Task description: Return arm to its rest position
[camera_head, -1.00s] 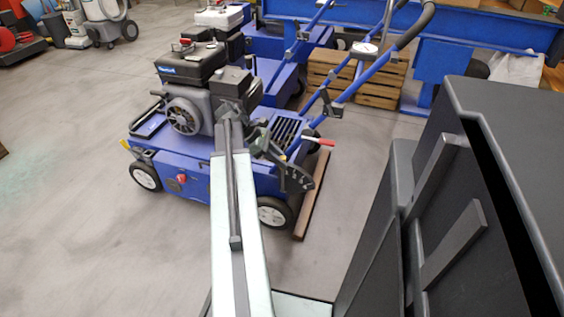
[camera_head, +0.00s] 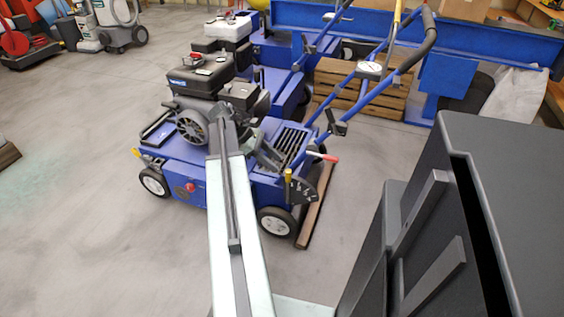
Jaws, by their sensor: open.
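My arm reaches up from the bottom of the view towards the blue aerator (camera_head: 235,182) with a black engine. My gripper (camera_head: 268,158), small and dark, is at its far end, in front of the machine's engine and deck. It is open, though its fingers are hard to make out against the dark parts.
A red-tipped lever (camera_head: 324,157) and the blue handlebar (camera_head: 372,85) rise to the right. A wooden strip (camera_head: 315,208) lies beside the right wheel. More blue machines and a wooden pallet crate (camera_head: 360,95) stand behind. The floor at left (camera_head: 75,230) is clear.

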